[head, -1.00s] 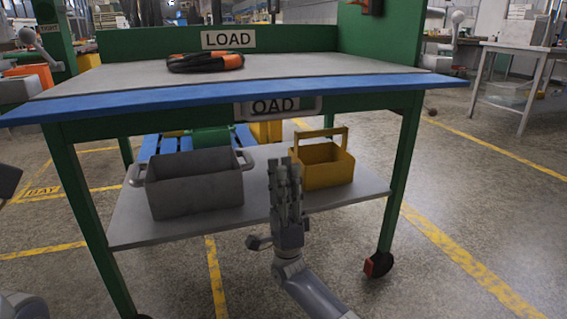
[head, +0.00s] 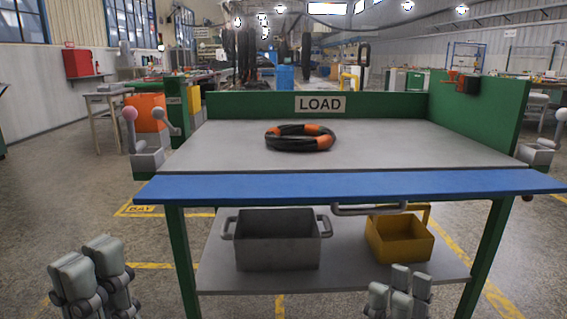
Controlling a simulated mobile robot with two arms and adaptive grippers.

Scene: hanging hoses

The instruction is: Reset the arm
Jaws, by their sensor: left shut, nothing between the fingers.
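My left gripper (head: 88,258) is at the lower left, in front of the cart and clear of it. It is shut and empty. My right gripper (head: 397,282) is at the bottom edge, right of centre, in front of the lower shelf. Its lower part is cut off by the frame, and whether its fingers are open or shut is unclear. Nothing shows held in it. A coiled black and orange hose (head: 318,130) lies flat on the grey top of the cart, apart from both grippers.
The green cart has a blue front edge (head: 350,187), a handle (head: 370,210) and a LOAD sign (head: 320,104). Its lower shelf (head: 345,272) holds a grey bin (head: 278,245) and a yellow bin (head: 400,238). Dark hoses (head: 240,55) hang far behind.

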